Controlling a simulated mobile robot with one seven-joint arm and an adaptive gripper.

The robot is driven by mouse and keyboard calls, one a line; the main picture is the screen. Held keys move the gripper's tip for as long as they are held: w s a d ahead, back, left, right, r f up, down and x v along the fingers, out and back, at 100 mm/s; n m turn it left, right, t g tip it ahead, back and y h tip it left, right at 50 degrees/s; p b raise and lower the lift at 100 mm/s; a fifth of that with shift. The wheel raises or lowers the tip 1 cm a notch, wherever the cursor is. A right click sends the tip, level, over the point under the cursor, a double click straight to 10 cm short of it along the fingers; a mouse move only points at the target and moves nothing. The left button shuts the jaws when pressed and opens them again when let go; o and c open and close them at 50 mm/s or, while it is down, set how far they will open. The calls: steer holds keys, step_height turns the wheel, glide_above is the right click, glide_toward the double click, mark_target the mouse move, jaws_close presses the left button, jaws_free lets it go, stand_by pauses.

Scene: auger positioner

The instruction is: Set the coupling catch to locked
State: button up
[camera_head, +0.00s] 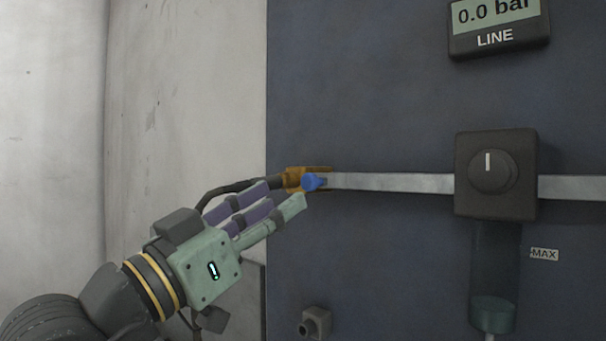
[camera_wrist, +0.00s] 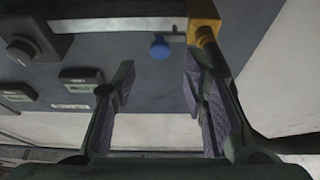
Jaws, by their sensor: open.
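The coupling catch appears to be the small blue knob (camera_head: 313,182) beside the orange coupling body (camera_head: 292,178), at the left end of a pale metal rail. In the wrist view the blue knob (camera_wrist: 160,49) shows beyond the fingertips, roughly between them, with the orange body (camera_wrist: 203,20) to its right. My gripper (camera_head: 288,194) is open and reaches up from the lower left, close to the catch. In the wrist view nothing lies between the fingers of my gripper (camera_wrist: 158,75). I cannot tell whether a finger touches the catch, or read its setting.
A dark box with a dial (camera_head: 493,172) sits on the rail (camera_head: 395,184) at right, above a clear bowl (camera_head: 495,275). A LINE display (camera_head: 497,25) reads 0.0 bar. A small grey fitting (camera_head: 315,322) is low on the panel. A dark hose (camera_head: 225,190) runs behind my fingers.

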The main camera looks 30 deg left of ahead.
mark_target(306, 182)
steer(key=p+x, duration=0.2)
steer(key=x, duration=0.4)
steer(key=shift+w+r, duration=0.1)
steer(key=shift+w, duration=0.1)
jaws_close()
stand_by(0.6)
